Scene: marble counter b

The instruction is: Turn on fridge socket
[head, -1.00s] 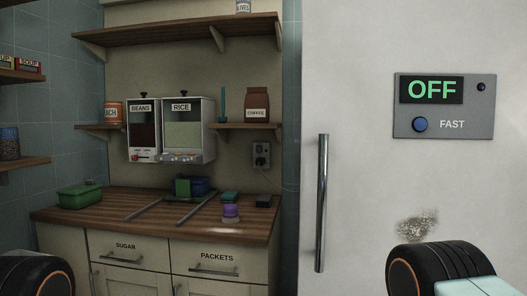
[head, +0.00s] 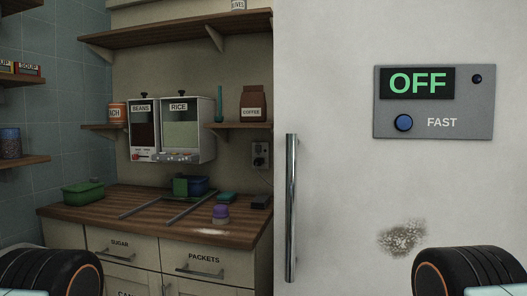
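A dark wall socket (head: 260,155) is on the back wall above the right end of the counter, just left of the fridge edge. It is small, and its switch position cannot be made out. The white fridge (head: 345,190) fills the right side, with a long vertical metal handle (head: 291,205). A grey panel (head: 470,105) on the fridge has a display (head: 418,83) reading OFF and a blue button (head: 403,123) beside the word FAST. Only dark, rounded parts of my arms show at the lower corners. Neither gripper's fingers are in view.
Bean and rice dispensers (head: 172,130) hang above. A shelf with a coffee bag (head: 252,103) is above the socket.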

